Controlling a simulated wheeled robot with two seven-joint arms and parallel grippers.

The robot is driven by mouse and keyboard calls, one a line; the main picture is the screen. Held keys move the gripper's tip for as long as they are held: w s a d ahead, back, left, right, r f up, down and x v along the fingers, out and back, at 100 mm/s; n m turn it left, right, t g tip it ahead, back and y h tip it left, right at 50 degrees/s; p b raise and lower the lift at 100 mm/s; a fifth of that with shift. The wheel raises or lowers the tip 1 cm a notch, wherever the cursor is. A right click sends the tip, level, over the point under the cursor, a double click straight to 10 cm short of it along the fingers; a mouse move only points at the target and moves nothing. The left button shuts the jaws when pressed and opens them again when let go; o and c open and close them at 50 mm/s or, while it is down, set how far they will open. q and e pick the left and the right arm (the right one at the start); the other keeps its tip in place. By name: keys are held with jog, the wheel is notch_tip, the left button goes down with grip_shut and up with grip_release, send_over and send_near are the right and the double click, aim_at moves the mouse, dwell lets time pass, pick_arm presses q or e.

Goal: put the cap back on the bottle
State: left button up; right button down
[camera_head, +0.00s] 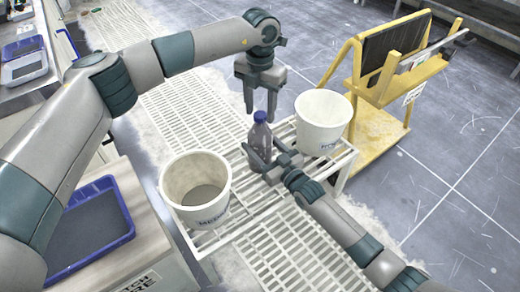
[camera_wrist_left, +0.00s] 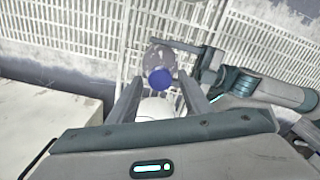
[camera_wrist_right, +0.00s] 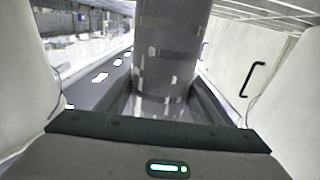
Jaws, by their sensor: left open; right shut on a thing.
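My right gripper (camera_head: 262,153) is shut on the bottle's body. In the right wrist view the bottle (camera_wrist_right: 168,45) fills the space between the fingers. My left gripper (camera_head: 259,112) points down from above, open, its fingertips on either side of the cap. The left wrist view shows the cap (camera_wrist_left: 160,78) between the fingertips with gaps at both sides. I cannot tell whether the cap is seated or whether the bottle's base touches the stand.
A white bucket (camera_head: 166,180) stands at the stand's left and another white bucket (camera_head: 322,147) at its right, close to both grippers. A yellow cart (camera_head: 365,125) is behind at the right. A blue tray (camera_head: 127,222) lies on the left bench.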

pick_arm(q)
jog(key=shift+f, duration=0.1)
jog(key=shift+c, duration=0.7)
jog(key=c, duration=1)
jog(key=shift+o, duration=0.2)
jog(key=o, duration=1.2)
notch_tip(320, 180, up, 12)
